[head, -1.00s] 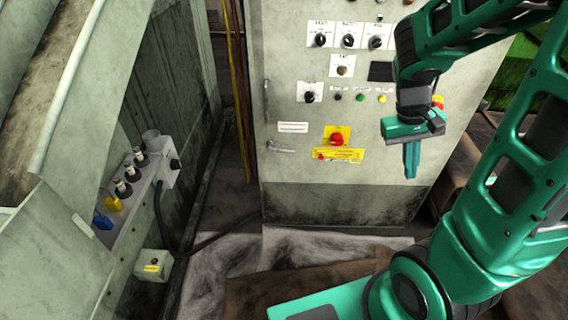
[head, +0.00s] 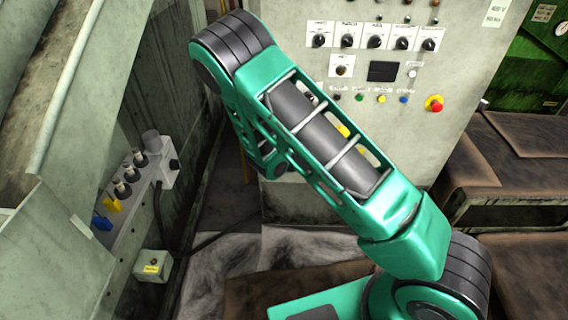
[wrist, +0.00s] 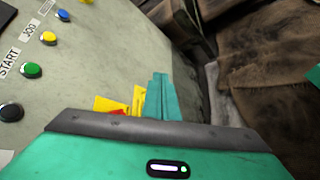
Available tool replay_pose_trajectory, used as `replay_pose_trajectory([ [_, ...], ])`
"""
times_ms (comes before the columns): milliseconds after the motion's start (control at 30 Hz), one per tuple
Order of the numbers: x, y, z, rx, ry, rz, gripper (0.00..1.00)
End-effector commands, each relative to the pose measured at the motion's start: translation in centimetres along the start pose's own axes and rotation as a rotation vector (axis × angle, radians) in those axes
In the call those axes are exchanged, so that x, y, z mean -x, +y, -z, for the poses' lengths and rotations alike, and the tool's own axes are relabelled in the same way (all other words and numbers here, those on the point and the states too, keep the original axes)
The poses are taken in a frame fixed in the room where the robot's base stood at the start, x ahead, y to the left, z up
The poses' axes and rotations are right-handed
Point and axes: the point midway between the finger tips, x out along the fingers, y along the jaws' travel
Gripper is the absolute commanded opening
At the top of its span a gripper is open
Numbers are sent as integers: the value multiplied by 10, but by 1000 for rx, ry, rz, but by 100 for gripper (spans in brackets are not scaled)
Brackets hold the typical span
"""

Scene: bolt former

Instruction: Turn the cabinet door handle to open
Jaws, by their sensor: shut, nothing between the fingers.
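The cabinet (head: 458,65) is a grey-green steel box with knobs and buttons on its front. Its door handle, at the left edge of the front, is hidden behind my arm in the head view and does not show in the wrist view. My gripper (wrist: 161,95) is shut and empty, its teal fingers together in front of the cabinet face. In the wrist view the fingers are beside a yellow label (wrist: 105,103) with a bit of a red switch (wrist: 118,112). In the head view my arm hides the fingers.
A red emergency button (head: 434,103) on a yellow base sticks out at the cabinet's right. A grey machine side with a valve block (head: 135,185) stands at the left. A brown bench (head: 500,190) is at the right.

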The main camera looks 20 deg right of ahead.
Motion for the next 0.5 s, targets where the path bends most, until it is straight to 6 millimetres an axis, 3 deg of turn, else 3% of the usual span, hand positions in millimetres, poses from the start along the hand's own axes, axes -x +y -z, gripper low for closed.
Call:
replay_pose_trajectory([
  [267, 16, -20, 76, 285, 62, -343, 0],
  [500, 43, -46, 137, 530, 116, -655, 0],
])
